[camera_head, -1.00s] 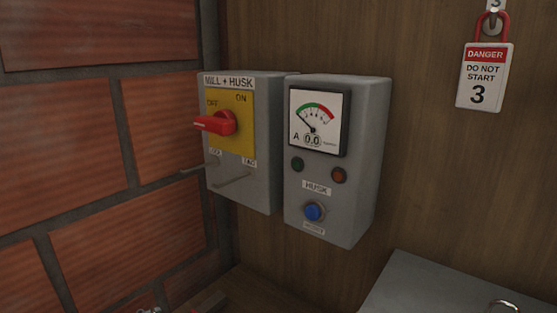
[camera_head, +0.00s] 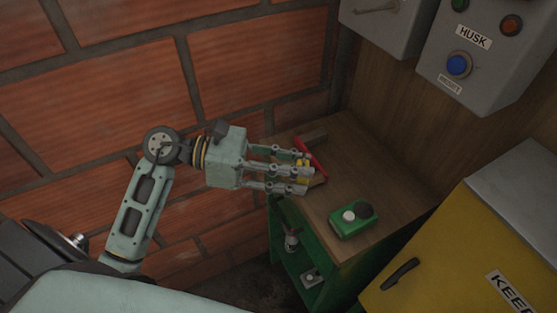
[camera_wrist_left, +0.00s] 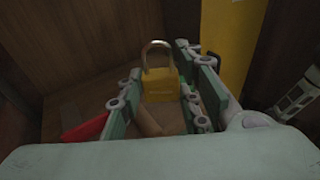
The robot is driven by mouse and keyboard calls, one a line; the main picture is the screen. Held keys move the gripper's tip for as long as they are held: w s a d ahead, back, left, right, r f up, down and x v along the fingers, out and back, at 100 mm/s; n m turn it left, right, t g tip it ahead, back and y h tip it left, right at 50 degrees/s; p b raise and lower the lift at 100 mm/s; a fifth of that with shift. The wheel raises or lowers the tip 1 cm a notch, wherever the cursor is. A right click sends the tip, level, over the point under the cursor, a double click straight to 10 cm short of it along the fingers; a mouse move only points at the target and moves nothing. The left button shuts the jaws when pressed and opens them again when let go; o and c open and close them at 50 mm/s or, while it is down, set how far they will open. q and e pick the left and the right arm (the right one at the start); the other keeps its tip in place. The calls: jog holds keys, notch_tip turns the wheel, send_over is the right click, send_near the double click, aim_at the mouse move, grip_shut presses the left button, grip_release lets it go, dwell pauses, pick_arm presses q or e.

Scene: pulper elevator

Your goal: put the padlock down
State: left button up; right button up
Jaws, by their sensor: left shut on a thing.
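My left gripper (camera_head: 300,172) reaches in from the left over the small wooden bench top (camera_head: 360,162). It is shut on the padlock, which shows in the left wrist view as a yellow body with a silver shackle (camera_wrist_left: 159,82), upright between the fingers (camera_wrist_left: 158,92). In the head view only a little yellow of the padlock (camera_head: 303,162) shows between the fingers. I cannot tell whether the padlock touches the bench. My right gripper is not in view.
A red-handled tool (camera_head: 311,156) lies just beyond the fingers. A green box with a white button (camera_head: 351,219) sits at the bench's front right. A yellow cabinet (camera_head: 450,260) stands right. Grey control boxes (camera_head: 484,50) hang above. Bare wood lies between.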

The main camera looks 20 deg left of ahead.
pick_arm(q)
jog(key=d+r+m+g+h, duration=0.1)
jog(key=d+r+m+g, duration=0.35)
jog(key=d+g, duration=0.3)
jog(key=shift+w+d+f+m+g+y, duration=0.9)
jog(key=shift+w+d+f+m+g, duration=1.25)
jog(key=shift+f+m+g, duration=0.45)
jog(key=s+a+r+n+t+h, duration=0.1)
jog(key=s+a+r+n+t, duration=0.5)
jog(key=a+r+n+t, duration=0.35)
jog(key=w+d+n+t+y, duration=0.25)
jog(key=w+d+t, duration=0.5)
jog(key=d, duration=0.45)
jog(key=s+a+f+m+g+y, duration=0.1)
jog(key=f+m+g, duration=0.3)
jog(key=m+g, duration=0.4)
jog(key=s+a+f+m+g+y, duration=0.1)
jog(key=a+f+m+g, duration=0.3)
jog(key=m+g, duration=0.4)
jog(key=f+g, duration=0.1)
jog(key=g, duration=0.5)
jog(key=shift+s+a+f, duration=0.2)
jog(key=shift+s+f, duration=0.05)
jog(key=shift+s, duration=0.15)
jog(key=shift+y, duration=0.25)
